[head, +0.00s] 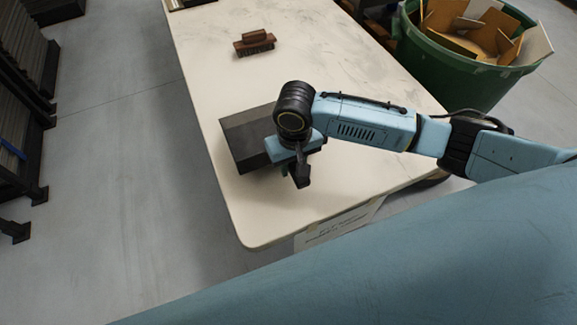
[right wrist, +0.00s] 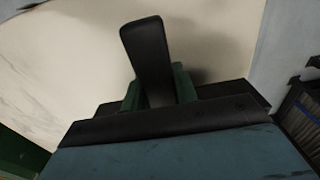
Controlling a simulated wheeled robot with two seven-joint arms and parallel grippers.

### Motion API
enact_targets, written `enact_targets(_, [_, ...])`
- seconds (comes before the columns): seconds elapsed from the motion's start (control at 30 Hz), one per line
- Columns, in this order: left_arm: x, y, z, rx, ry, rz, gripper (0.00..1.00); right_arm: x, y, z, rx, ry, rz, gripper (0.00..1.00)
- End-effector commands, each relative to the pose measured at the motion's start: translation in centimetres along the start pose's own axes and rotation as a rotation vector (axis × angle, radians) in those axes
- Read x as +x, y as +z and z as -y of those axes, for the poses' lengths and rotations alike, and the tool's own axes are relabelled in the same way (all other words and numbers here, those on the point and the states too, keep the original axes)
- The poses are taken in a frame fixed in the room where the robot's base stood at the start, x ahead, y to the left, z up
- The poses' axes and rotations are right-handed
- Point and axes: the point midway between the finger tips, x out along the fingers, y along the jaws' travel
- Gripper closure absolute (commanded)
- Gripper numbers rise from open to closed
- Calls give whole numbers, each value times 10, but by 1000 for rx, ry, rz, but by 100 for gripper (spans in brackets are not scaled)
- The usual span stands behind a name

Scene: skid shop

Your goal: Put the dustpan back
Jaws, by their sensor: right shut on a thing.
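The dark dustpan (head: 245,138) is near the front left of the cream table, its flat pan showing to the left of my right gripper. My right gripper (head: 299,160) comes down from above and is shut on the dustpan. In the right wrist view the dark handle (right wrist: 148,50) sticks out between the green fingers (right wrist: 158,92). Part of the dustpan is hidden under the gripper and wrist. I cannot tell whether the pan touches the table or is just above it. My left gripper is not in view.
A green bin (head: 455,75) of wood scraps stands at the right. A label (head: 338,228) hangs on the front edge. Dark racks (head: 22,120) stand at the left. The table's middle is clear.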

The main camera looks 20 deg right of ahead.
Motion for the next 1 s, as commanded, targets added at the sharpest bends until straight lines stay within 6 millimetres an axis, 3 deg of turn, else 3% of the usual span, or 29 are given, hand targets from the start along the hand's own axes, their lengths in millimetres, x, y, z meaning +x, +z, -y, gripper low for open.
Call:
enact_targets(0.1, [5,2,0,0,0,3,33,18,0,0,1,-1,-1,100])
enact_targets(0.27, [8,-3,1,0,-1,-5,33,29,0,-1,0,-1,-1,100])
enact_targets(0.5, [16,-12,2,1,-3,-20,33,61,1,-1,-1,0,-1,100])
enact_targets(0.87, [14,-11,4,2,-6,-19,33,63,1,0,0,-2,-2,100])
enact_targets(0.9, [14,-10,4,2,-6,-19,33,64,1,-1,0,-2,-2,67])
enact_targets(1.0, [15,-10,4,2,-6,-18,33,63,1,-1,0,-1,-2,54])
